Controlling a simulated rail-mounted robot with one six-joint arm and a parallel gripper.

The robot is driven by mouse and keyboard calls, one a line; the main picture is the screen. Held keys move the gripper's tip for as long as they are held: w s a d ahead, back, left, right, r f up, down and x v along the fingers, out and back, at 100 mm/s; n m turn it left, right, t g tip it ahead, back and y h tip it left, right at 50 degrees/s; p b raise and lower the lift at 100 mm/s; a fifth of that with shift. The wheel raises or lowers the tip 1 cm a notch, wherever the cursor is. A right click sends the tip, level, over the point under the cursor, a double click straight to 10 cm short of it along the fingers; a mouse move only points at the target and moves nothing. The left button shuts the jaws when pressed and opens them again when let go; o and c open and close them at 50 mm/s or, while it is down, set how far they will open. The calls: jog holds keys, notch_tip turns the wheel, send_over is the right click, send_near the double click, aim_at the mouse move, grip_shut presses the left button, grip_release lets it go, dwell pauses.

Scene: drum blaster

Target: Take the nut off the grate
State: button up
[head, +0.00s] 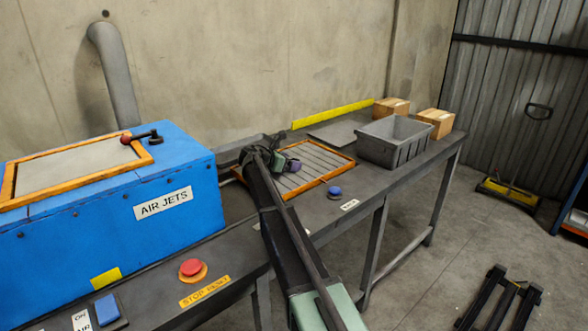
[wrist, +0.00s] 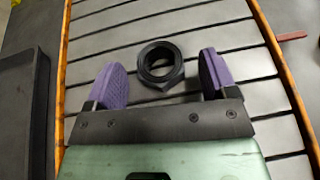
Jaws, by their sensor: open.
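The nut is a dark hex ring (wrist: 160,64) lying on the slatted grate (wrist: 215,22) in the wrist view. My gripper (wrist: 160,75) has purple finger pads and is open. Its fingers are spread to the left and right of the nut, with a gap on each side, and the nut shows between and slightly beyond the fingertips. In the head view my gripper (head: 284,164) is over the left part of the orange-framed grate (head: 320,161). My arm hides the nut there.
A blue air-jets box (head: 180,175) stands left of the grate. A grey bin (head: 395,142) stands to the right, with cardboard boxes (head: 437,122) behind it. A blue button (head: 334,192) sits in front of the grate, and a red stop button (head: 192,268) at the bench front.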

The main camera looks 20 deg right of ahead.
jog(key=shift+d, duration=0.15)
jog(key=c, duration=1.1)
jog(key=shift+r+p, duration=0.1)
jog(key=shift+p, duration=0.2)
notch_tip(320, 180, up, 20)
jog(key=p, duration=1.9)
jog(key=shift+p, duration=0.4)
